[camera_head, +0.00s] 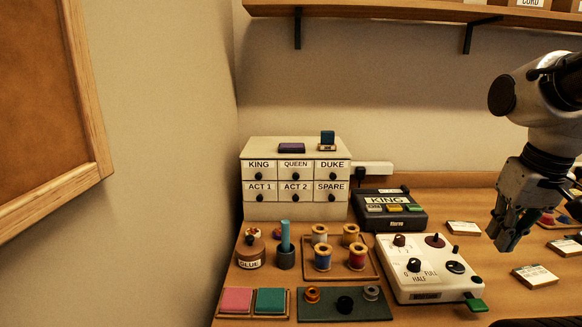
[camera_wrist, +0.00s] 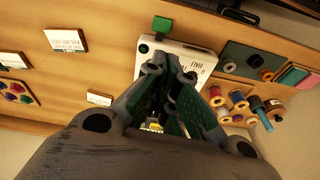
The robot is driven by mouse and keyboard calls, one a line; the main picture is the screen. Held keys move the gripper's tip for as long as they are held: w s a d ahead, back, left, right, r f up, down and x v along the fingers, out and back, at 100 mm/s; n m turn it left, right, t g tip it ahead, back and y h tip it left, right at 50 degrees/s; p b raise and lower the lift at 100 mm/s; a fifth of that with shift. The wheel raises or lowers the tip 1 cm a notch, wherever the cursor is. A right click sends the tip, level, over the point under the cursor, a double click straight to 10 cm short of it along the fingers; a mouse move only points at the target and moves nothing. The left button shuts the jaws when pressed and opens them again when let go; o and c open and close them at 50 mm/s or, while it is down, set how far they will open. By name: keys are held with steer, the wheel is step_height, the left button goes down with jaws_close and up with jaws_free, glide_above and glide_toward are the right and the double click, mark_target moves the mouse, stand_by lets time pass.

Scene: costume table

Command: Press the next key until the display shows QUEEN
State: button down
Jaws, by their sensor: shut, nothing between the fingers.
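A dark display unit (camera_head: 391,222) stands on the table right of the small drawer cabinet, and its display (camera_head: 386,200) reads KING. A row of small keys (camera_head: 394,208) lies just under the display; their lettering is too small to read. My gripper (camera_head: 506,240) is shut and empty. It hangs fingers down in the air to the right of the display unit, apart from it. In the wrist view my gripper (camera_wrist: 172,74) covers the middle of the picture. A small yellow patch shows between its fingers there, too hidden to name.
A white control box (camera_head: 428,283) with knobs stands in front of the display unit. The drawer cabinet (camera_head: 294,212) bears labels including QUEEN. Thread spools (camera_head: 322,258) and a glue pot (camera_head: 251,249) are at left. Cards (camera_head: 535,276) lie at right. A shelf (camera_head: 400,11) hangs above.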

steer(key=r, duration=0.1)
steer(key=s+r+t, duration=0.1)
steer(key=r, duration=0.1)
steer(key=shift+s+a+n+t, duration=0.35)
steer(key=shift+n+t, duration=0.05)
